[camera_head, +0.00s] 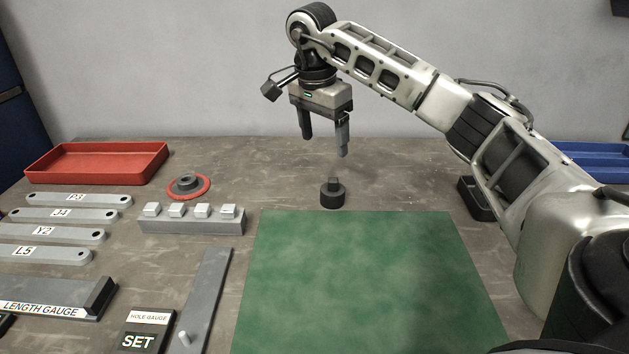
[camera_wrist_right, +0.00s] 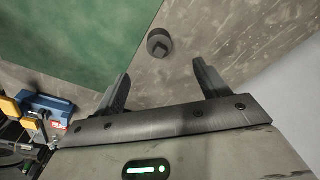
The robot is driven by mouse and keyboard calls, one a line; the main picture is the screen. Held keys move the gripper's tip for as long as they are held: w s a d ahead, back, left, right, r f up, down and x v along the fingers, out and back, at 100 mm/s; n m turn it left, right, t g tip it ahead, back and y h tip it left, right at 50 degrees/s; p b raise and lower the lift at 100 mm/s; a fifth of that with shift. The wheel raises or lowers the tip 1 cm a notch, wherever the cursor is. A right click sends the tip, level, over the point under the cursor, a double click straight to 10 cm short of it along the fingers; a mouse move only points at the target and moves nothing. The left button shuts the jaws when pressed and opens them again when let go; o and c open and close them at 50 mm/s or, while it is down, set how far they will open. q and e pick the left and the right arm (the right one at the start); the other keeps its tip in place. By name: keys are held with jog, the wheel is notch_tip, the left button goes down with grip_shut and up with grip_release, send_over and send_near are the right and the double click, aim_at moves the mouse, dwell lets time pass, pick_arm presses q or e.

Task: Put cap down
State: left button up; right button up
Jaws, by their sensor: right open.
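The dark cap (camera_head: 332,194), a short black cylinder with a smaller block on top, stands upright on the grey table just behind the green mat's far edge. It also shows in the right wrist view (camera_wrist_right: 160,42), beyond the fingertips. My right gripper (camera_head: 324,148) is open and empty, hanging above the cap with a clear gap between them. Its two fingers show apart in the right wrist view (camera_wrist_right: 161,70). My left gripper is not in view.
The green mat (camera_head: 350,280) is bare. At left lie a red tray (camera_head: 95,162), a red ring with a grey part (camera_head: 188,186), a block with white tabs (camera_head: 190,222), several labelled bars and gauges. A black bin (camera_head: 476,200) and blue tray (camera_head: 590,160) stand right.

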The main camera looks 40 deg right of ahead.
aim_at(332, 180)
jog(key=f, duration=0.2)
jog(key=d+f, duration=0.1)
jog(key=f, duration=0.5)
jog(key=shift+s+d, duration=0.2)
jog(key=shift+s, duration=0.1)
jog(key=shift+w+d+f+p, duration=0.1)
jog(key=shift+d+f, duration=0.15)
jog(key=shift+f, duration=0.75)
jog(key=shift+w+d+f+p, duration=0.1)
jog(key=shift+d+f, duration=0.2)
jog(key=shift+f, duration=0.7)
jog(key=shift+w+d+f+p, duration=0.1)
jog(key=shift+d+f, duration=0.15)
jog(key=shift+f, duration=0.75)
jog(key=c, duration=1)
